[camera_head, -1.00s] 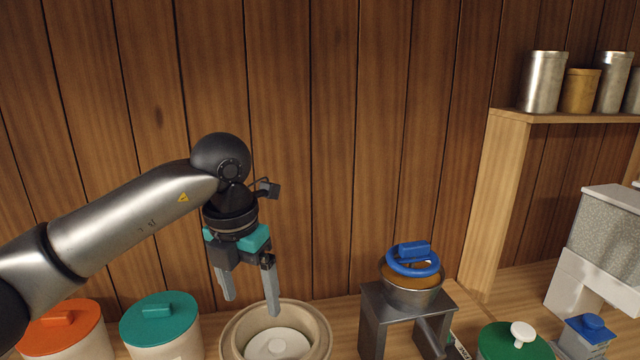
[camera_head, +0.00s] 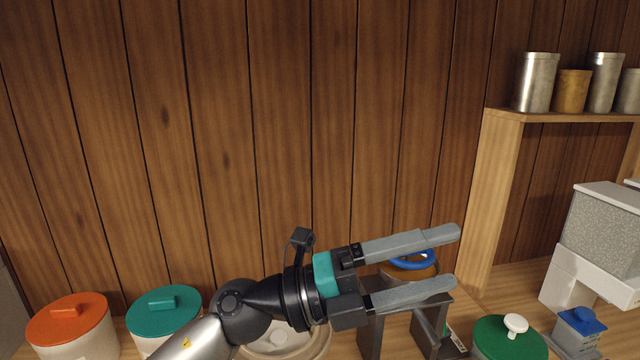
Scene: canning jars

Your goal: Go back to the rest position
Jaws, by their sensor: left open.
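My left gripper (camera_head: 452,260) is open and empty, with its two grey fingers spread apart and pointing right. It is in front of the metal stand (camera_head: 371,335) and the pot with a blue ring-shaped piece (camera_head: 424,265), and hides much of both. My left arm (camera_head: 200,342) comes up from the bottom edge and covers part of a beige crock with a white lid (camera_head: 283,338). My right gripper is not in the picture.
A crock with an orange lid (camera_head: 68,316) and one with a teal lid (camera_head: 163,310) stand at left. A green lid (camera_head: 495,340), a small blue-topped box (camera_head: 578,322) and a white dispenser (camera_head: 603,240) are at right. Metal canisters (camera_head: 536,82) stand on a wooden shelf (camera_head: 570,117).

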